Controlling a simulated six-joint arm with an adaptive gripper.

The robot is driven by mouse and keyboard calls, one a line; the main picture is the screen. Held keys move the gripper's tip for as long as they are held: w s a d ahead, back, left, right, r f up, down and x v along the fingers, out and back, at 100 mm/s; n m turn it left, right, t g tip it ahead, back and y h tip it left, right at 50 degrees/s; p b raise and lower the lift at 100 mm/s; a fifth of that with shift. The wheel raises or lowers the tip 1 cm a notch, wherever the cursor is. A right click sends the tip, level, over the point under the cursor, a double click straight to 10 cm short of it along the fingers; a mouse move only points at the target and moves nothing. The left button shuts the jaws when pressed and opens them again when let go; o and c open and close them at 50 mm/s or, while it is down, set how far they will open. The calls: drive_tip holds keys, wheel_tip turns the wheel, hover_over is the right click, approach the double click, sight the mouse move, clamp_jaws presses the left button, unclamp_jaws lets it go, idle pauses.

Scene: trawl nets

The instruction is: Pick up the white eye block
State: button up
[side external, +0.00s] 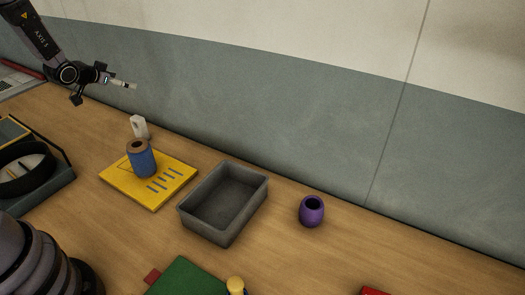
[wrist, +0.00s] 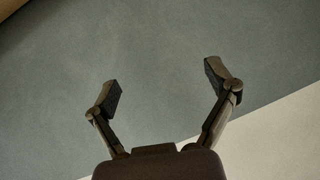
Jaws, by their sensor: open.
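The white eye block (side external: 139,127) stands upright on the wooden table near the wall, in the side external view. It is just behind the yellow board and the blue spool, which hides a little of its base. My gripper (side external: 132,86) is in the air at the upper left, above and away from the block. In the wrist view my gripper (wrist: 163,85) has its two fingers spread wide with nothing between them. The wrist view shows the wall, and the block is not in it.
A blue spool (side external: 142,162) stands on a yellow board (side external: 118,177). A grey bin (side external: 243,213) is empty, with a purple pot (side external: 311,211) to its right. A dark tray (side external: 60,194) lies left. A green board (side external: 188,278) is in front. The wall (side external: 300,110) rises behind the table.

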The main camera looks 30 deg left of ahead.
drive_tip(key=t+h, duration=0.1)
drive_tip(key=t, duration=0.1)
hover_over(133, 120)
drive_tip(key=s, duration=0.3)
wheel_tip(133, 120, down, 9)
drive_tip(key=shift+n+t+h, duration=0.4)
drive_tip(key=shift+t+h, duration=0.1)
drive_tip(key=f, duration=0.1)
drive_tip(key=s+f, duration=0.1)
drive_tip(key=f, duration=0.1)
drive_tip(key=s+f, duration=0.1)
drive_tip(key=f, duration=0.1)
drive_tip(key=shift+s+d+f, duration=0.15)
drive_tip(key=shift+s+f, duration=0.05)
drive_tip(key=shift+f, duration=0.05)
drive_tip(key=shift+w+f, duration=0.15)
drive_tip(key=shift+f, duration=0.05)
drive_tip(key=x, duration=0.7)
drive_tip(key=shift+r, duration=0.1)
drive_tip(key=shift+c, duration=0.3)
drive_tip(key=c, duration=1.2)
drive_tip(key=shift+c, duration=0.3)
drive_tip(key=shift+r, duration=0.15)
